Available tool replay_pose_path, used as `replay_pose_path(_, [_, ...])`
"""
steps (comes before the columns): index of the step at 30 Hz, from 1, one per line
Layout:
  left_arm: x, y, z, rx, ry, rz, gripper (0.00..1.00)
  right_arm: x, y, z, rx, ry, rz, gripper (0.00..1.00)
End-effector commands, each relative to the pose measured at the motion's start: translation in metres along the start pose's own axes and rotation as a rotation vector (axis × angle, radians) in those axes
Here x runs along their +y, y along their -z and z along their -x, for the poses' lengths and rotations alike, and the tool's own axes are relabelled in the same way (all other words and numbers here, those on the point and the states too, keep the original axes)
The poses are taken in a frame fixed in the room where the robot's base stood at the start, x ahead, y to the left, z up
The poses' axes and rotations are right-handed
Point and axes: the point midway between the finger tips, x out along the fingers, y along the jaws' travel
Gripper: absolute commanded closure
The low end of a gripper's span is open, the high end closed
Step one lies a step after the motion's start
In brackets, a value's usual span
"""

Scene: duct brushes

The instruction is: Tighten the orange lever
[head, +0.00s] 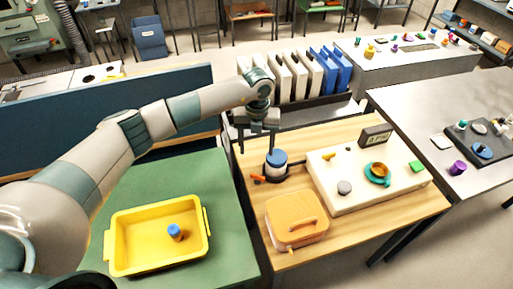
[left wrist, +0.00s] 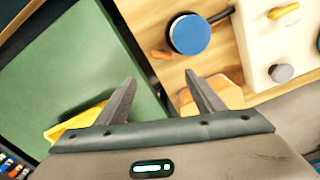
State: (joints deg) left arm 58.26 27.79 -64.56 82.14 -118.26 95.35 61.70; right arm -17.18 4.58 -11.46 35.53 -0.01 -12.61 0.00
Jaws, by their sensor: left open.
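A small orange lever (head: 257,178) sticks out at the left foot of a blue-topped round canister (head: 276,158) on the wooden table. In the left wrist view the lever (left wrist: 162,55) shows partly, just left of the round blue top (left wrist: 190,34). A dark arm or hose runs right from the canister. My left gripper (head: 256,146) is open and empty, pointing down above the table's back-left corner, beside the canister. In the left wrist view its fingers (left wrist: 160,78) are apart, with the lever just beyond them. My right gripper is not in view.
An orange box (head: 297,212) with a handle stands in front of the canister. A white panel (head: 395,188) with a yellow handle, grey knob and teal-and-orange cup lies to the right. A yellow tray (head: 122,232) with a blue-topped piece is on the green table (head: 232,255).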

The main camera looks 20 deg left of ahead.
Motion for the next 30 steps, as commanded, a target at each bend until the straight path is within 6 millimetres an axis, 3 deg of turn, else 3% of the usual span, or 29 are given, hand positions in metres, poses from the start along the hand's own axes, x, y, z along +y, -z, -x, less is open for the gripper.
replay_pose_path(21, [0.001,0.000,0.042,-0.001,0.000,0.000,0.38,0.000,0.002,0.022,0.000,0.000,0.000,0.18])
replay_pose_path(30, [0.001,0.001,0.045,0.000,0.000,0.000,0.38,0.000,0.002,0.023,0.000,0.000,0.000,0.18])
